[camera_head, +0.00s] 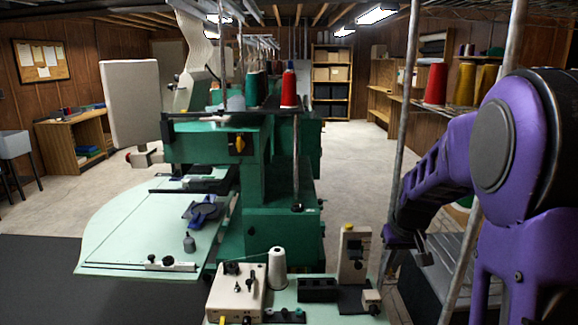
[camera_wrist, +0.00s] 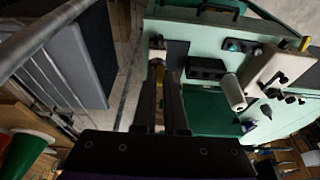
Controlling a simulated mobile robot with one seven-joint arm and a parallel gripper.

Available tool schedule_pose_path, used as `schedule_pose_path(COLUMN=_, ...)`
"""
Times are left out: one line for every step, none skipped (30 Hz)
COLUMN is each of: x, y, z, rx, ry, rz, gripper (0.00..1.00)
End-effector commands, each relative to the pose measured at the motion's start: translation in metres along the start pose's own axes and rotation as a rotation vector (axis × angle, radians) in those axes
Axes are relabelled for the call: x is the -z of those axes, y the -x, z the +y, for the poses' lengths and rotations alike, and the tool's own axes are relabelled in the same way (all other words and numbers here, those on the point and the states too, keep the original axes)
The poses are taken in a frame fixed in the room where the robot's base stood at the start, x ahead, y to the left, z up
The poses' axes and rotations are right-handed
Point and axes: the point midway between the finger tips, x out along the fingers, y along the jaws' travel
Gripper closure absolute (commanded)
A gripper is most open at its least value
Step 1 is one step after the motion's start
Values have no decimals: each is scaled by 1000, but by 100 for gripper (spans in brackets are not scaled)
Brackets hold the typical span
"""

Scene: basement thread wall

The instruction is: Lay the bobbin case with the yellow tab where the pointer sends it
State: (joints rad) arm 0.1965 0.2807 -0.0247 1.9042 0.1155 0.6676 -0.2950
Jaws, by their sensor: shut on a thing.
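My gripper (camera_head: 405,243) hangs at the right of the small bench in the head view. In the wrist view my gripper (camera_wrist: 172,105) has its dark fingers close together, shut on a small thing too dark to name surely. A yellowish patch shows by the fingers; I cannot tell whether it is the bobbin case's tab. A cream box (camera_head: 226,295) with dark knobs stands on the pale green bench; it also shows in the wrist view (camera_wrist: 282,75). I cannot make out which part is the pointer, or where it points.
A white thread cone (camera_head: 277,268), a black block (camera_head: 317,290) and an upright cream device (camera_head: 354,254) with a yellow top stand on the bench. The green machine (camera_head: 270,225) is behind. A metal pole (camera_head: 405,120) rises close by my arm.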

Motion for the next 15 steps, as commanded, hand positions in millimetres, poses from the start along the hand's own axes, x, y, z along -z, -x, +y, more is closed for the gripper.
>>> schedule_pose_path(x=-8, y=-12, z=-11, rx=4, ry=5, rz=-7, gripper=100)
schedule_pose_path(x=-12, y=-19, z=-16, rx=4, ry=4, rz=-7, gripper=100)
schedule_pose_path(x=-18, y=-28, z=-22, rx=5, ry=4, rz=-7, gripper=100)
schedule_pose_path(x=-23, y=-34, z=-28, rx=5, ry=5, rz=-7, gripper=100)
schedule_pose_path(x=-29, y=-41, z=-34, rx=6, ry=4, rz=-9, gripper=100)
schedule_pose_path(x=-37, y=-51, z=-42, rx=6, ry=5, rz=-9, gripper=100)
schedule_pose_path(x=-43, y=-58, z=-47, rx=6, ry=5, rz=-9, gripper=100)
schedule_pose_path(x=-50, y=-64, z=-54, rx=6, ry=5, rz=-9, gripper=100)
schedule_pose_path(x=-60, y=-73, z=-61, rx=6, ry=5, rz=-8, gripper=100)
schedule_pose_path(x=-67, y=-79, z=-66, rx=5, ry=6, rz=-8, gripper=100)
schedule_pose_path(x=-74, y=-84, z=-71, rx=5, ry=5, rz=-9, gripper=100)
schedule_pose_path(x=-83, y=-90, z=-77, rx=4, ry=6, rz=-8, gripper=100)
schedule_pose_path(x=-88, y=-94, z=-80, rx=3, ry=6, rz=-6, gripper=100)
schedule_pose_path(x=-93, y=-97, z=-84, rx=3, ry=5, rz=-6, gripper=100)
schedule_pose_path(x=-99, y=-101, z=-87, rx=2, ry=5, rz=-4, gripper=100)
